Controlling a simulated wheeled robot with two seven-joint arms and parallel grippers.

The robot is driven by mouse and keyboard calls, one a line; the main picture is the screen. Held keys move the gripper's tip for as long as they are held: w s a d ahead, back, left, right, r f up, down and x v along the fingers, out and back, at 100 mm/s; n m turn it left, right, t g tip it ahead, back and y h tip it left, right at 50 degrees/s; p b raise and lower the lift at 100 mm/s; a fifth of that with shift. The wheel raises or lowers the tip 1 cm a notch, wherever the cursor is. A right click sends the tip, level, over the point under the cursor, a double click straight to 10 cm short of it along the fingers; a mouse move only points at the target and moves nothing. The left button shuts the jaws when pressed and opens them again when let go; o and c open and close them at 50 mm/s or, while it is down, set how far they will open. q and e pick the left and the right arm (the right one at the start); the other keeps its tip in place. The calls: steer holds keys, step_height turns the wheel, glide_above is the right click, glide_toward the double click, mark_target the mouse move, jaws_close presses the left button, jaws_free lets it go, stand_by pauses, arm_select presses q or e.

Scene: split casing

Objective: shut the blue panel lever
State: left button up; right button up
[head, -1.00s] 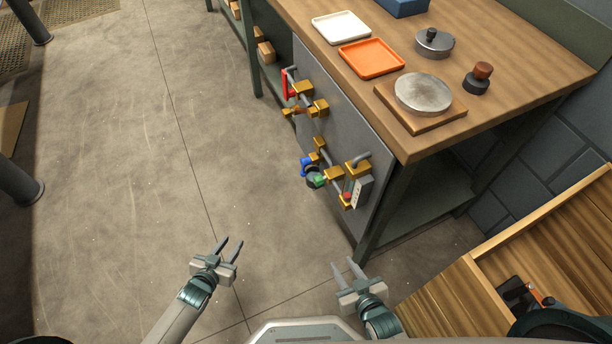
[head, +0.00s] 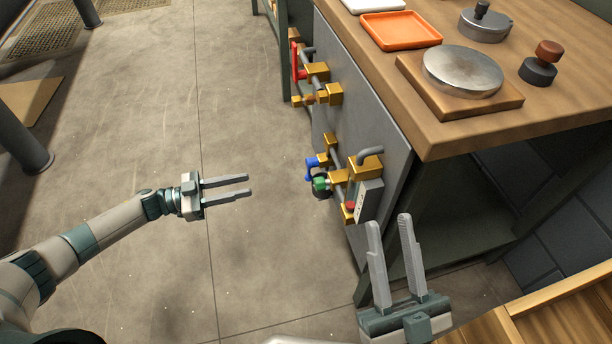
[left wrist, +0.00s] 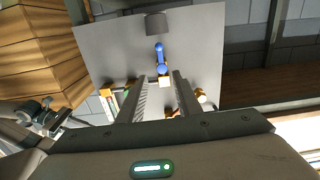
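The blue panel lever (head: 311,168) sits on the lower part of the grey panel (head: 365,110) on the side of the workbench. In the left wrist view the blue lever (left wrist: 160,57) stands out from the panel, beyond the fingers. My left gripper (head: 248,184) is open and empty, to the left of the lever and apart from it, its fingers pointing towards the panel. My right gripper (head: 390,220) is open and empty in front of the bench's near leg, to the right of and below the lever. The lever's pivot is partly hidden by nearby fittings.
A green knob (head: 320,184), a red button (head: 350,206) and a grey switch box (head: 368,200) crowd close to the lever. A red lever (head: 295,62) is higher up. Brass pipe fittings (head: 317,71) stick out. The floor (head: 250,130) left of the panel is clear.

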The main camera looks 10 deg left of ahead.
arm_select(q)
steer(key=shift+d, duration=0.1)
